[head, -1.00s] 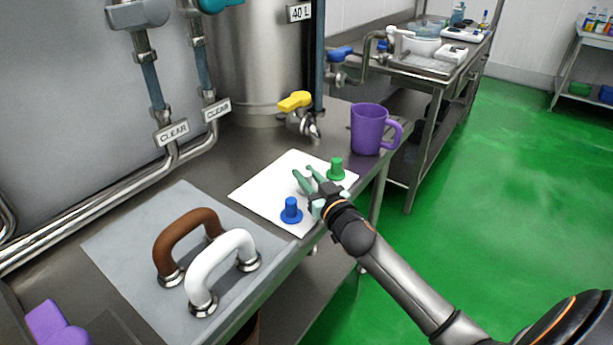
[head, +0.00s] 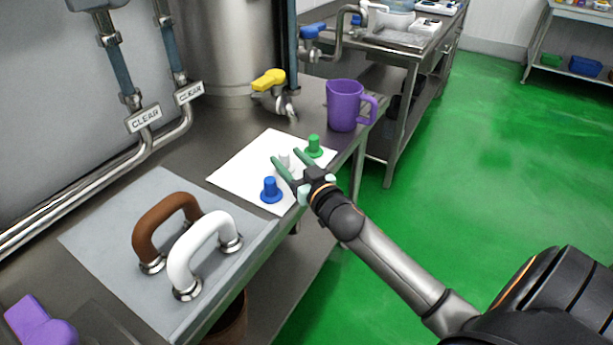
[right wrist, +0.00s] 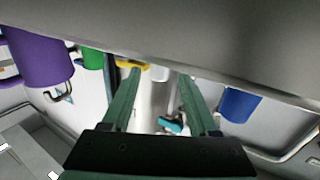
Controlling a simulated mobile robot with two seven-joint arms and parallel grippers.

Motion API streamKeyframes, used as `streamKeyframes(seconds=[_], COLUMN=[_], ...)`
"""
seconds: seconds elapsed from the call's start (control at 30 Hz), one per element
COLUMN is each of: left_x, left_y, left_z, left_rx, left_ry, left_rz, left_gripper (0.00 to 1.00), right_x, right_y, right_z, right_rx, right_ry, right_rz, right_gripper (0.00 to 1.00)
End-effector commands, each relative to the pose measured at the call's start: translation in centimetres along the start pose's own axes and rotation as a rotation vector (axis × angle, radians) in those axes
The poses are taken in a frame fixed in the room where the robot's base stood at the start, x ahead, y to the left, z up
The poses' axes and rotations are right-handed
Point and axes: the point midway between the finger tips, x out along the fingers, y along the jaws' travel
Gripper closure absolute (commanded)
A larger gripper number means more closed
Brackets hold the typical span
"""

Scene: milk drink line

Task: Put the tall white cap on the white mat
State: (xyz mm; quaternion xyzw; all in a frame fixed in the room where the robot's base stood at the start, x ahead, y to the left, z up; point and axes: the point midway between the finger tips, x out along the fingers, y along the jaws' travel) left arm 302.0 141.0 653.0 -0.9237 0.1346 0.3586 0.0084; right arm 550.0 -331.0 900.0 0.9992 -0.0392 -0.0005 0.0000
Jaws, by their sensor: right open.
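The white mat (head: 240,170) lies on the steel bench. The tall white cap (head: 284,158) is a small pale shape over the mat, between the fingers of my right gripper (head: 286,157); it appears to stand on the mat, its base partly hidden. My right gripper is open, one finger on each side of the cap. My left gripper is not in view.
A blue cap (head: 270,191) and a green cap (head: 314,147) stand on the mat on either side of my gripper. A purple mug (head: 345,106) stands behind. Brown (head: 150,225) and white (head: 196,246) handles rise from a grey sheet (head: 110,225) at left.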

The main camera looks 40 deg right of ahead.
Motion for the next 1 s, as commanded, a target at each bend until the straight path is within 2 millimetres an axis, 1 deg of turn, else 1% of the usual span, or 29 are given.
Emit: streamKeyframes(seconds=[0.03,0.1,0.3,0.4,0.5,0.7,1.0], left_x=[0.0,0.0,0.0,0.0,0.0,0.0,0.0], left_y=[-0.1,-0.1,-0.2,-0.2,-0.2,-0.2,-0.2], left_z=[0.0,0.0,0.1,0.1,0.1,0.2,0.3], left_rx=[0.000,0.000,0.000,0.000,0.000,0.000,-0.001], left_ry=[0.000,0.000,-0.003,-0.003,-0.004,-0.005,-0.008], left_rz=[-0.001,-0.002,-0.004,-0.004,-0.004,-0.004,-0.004], left_gripper=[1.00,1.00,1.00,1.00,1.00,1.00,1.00], right_x=[-1.1,-2.5,-6.0,-7.5,-8.5,-9.4,-9.4], right_y=[-0.1,-0.1,0.0,0.0,0.0,0.0,0.0], right_z=[0.1,0.1,0.1,0.1,0.0,-0.1,-0.1], right_rx=[0.002,0.002,0.002,0.002,0.002,0.000,0.000], right_ry=[-0.003,-0.003,-0.003,-0.002,-0.001,0.001,0.001], right_rz=[-0.001,0.000,0.000,0.000,0.000,0.000,0.000], right_gripper=[0.40,0.40,0.40,0.40,0.40,0.40,0.40])
